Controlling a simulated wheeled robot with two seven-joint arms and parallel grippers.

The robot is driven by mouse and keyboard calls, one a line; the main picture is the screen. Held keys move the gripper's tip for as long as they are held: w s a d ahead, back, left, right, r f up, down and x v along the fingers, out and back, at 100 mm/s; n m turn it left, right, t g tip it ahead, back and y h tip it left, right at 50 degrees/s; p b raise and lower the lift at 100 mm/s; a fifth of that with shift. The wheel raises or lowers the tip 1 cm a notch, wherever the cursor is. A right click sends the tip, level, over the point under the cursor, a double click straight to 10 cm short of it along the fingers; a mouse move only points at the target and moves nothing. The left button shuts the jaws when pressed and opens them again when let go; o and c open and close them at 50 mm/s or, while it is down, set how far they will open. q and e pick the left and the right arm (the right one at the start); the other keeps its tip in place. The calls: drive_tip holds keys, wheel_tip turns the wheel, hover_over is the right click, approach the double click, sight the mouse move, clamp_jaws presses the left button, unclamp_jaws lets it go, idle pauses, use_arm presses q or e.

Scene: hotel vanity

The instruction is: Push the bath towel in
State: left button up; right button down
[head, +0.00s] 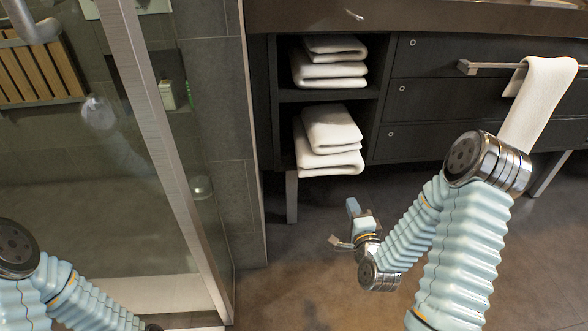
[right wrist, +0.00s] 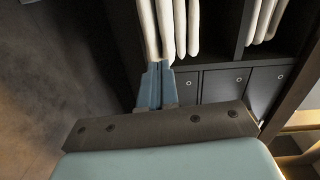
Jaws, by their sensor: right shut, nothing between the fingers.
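White folded bath towels (head: 332,130) lie stacked in the lower cubby of the dark vanity, and the lowest one sticks out past the shelf's front edge. In the right wrist view the same stack (right wrist: 178,28) shows at the top, turned on its side. My right gripper (head: 352,206) is low in front of the vanity, below the stack in the head view. Its blue fingers (right wrist: 156,84) are shut and empty, with the tips close to the stack's lowest towel; I cannot tell whether they touch. My left arm shows at the lower left, but its gripper is out of view.
Another towel stack (head: 330,68) sits in the upper cubby. Dark drawers (head: 450,105) are to the right, with a towel bar (head: 482,66) and a hanging white towel (head: 540,95). A glass shower panel with a metal frame (head: 165,140) stands left. The floor (head: 300,290) in front is clear.

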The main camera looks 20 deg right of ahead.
use_arm(q)
drive_tip(key=shift+w+a+r, duration=0.15)
drive_tip(key=shift+w+a, duration=0.15)
drive_tip(key=shift+a, duration=0.2)
use_arm(e)
approach(338, 162)
drive_tip(key=shift+m+t, duration=0.3)
drive_tip(key=shift+m, duration=0.1)
drive_tip(key=x, duration=0.6)
drive_tip(key=shift+w+f, duration=0.3)
drive_tip(key=shift+w, duration=0.1)
